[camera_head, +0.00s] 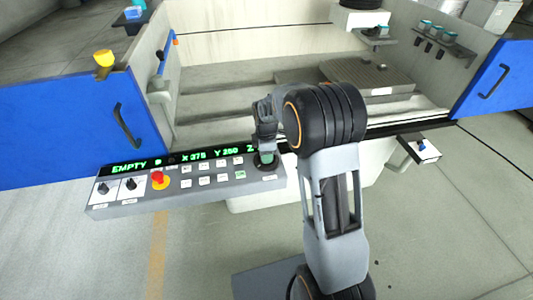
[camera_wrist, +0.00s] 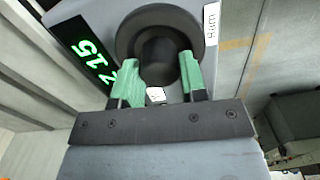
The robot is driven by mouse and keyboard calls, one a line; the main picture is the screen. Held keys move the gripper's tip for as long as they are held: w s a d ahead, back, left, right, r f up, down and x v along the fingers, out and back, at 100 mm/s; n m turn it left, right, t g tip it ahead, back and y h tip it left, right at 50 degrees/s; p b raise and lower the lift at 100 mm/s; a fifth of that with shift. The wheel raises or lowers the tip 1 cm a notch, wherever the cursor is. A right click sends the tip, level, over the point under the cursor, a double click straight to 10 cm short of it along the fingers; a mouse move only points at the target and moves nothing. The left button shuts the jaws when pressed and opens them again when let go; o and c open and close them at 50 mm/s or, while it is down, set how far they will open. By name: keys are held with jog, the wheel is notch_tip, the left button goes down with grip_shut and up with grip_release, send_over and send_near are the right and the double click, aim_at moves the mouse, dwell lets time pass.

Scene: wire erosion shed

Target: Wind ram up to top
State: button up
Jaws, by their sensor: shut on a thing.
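The ram control is a dark round knob (camera_wrist: 128,35) with a wide collar, next to a white label reading "Ram" (camera_wrist: 211,25) in the wrist view. My gripper (camera_wrist: 160,62) has its two green fingers on either side of the knob's raised middle, shut on it. In the head view my gripper (camera_head: 266,155) reaches down onto the right end of the grey control panel (camera_head: 215,193). My wrist hides most of the knob there. The green display (camera_head: 180,160) reads "EMPTY", X 375, Y 250 and Z. In the wrist view the Z readout (camera_wrist: 95,58) shows 15, partly hidden.
The panel carries a red stop button (camera_head: 159,179), two black knobs and several small buttons left of my gripper. Behind is the open machine tank with a grey block (camera_head: 370,80). Blue doors (camera_head: 500,80) flank it. The floor in front is clear.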

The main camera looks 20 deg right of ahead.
jog(key=n, duration=0.5)
jog(key=shift+n, duration=2.4)
jog(key=o, duration=0.9)
jog(key=shift+o, duration=0.2)
jog(key=shift+r, duration=0.1)
notch_tip(320, 180, up, 14)
jog(key=shift+f, duration=0.2)
